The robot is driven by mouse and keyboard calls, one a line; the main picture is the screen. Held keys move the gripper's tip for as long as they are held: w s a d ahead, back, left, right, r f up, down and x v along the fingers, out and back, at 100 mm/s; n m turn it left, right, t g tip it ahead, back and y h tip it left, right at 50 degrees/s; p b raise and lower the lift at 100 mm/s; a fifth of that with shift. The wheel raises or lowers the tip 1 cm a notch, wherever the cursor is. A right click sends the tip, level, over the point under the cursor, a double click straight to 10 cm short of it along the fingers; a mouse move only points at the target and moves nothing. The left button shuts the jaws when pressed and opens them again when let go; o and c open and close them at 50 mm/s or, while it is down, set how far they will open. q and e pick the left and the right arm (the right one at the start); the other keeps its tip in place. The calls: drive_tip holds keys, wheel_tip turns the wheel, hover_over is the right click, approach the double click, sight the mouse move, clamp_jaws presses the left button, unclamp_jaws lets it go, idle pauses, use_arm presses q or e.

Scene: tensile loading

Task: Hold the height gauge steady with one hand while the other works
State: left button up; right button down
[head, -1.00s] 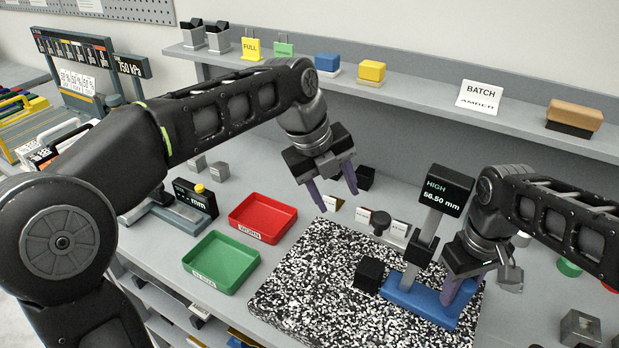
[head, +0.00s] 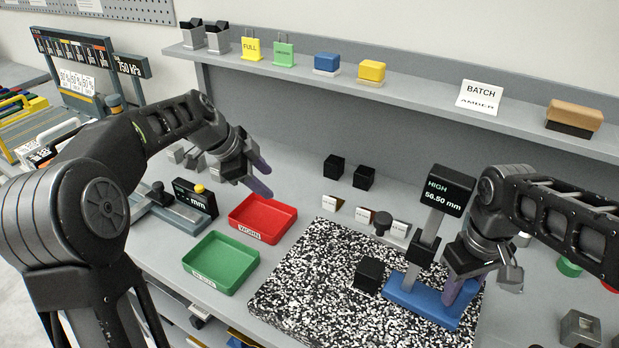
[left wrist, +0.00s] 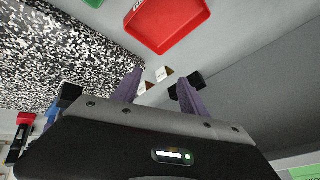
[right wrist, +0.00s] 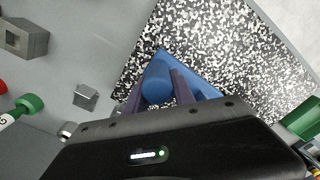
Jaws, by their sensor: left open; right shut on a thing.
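The height gauge (head: 445,190) stands upright on the speckled plate (head: 310,285). Its display reads HIGH 56.50 mm, above a tilted-looking grey column and a blue base (head: 421,302). My right gripper (head: 455,296) is shut on the right part of the blue base. In the right wrist view the fingers (right wrist: 158,90) close around a rounded blue part (right wrist: 156,78). A black cube (head: 369,274) sits on the plate left of the gauge. My left gripper (head: 264,182) is open and empty, above the back of the red tray (head: 262,217), away from the gauge.
A green tray (head: 221,262) lies in front of the red one. Two black blocks (head: 334,167) stand behind the plate, with small tags (head: 364,215) along its back edge. A device with a mm display (head: 194,198) is at left. A shelf (head: 420,100) runs along the back.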

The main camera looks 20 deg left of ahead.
use_arm(q)
drive_tip(key=shift+a+f+n, duration=0.35)
drive_tip(key=shift+a+n, duration=0.1)
drive_tip(key=shift+a, duration=0.15)
drive_tip(key=shift+a+f+n, duration=0.3)
drive_tip(key=shift+a+n, duration=0.15)
drive_tip(key=shift+a, duration=0.1)
drive_tip(key=shift+s+d, duration=0.1)
drive_tip(key=t+h, duration=0.2)
drive_tip(key=h, duration=0.6)
approach(380, 217)
drive_tip(key=shift+s+a+r, duration=0.3)
drive_tip(key=shift+s+a, duration=0.05)
drive_tip(key=shift+s, duration=0.1)
drive_tip(key=x, duration=1.2)
drive_tip(key=shift+w+a, duration=0.1)
drive_tip(key=shift+c, duration=0.3)
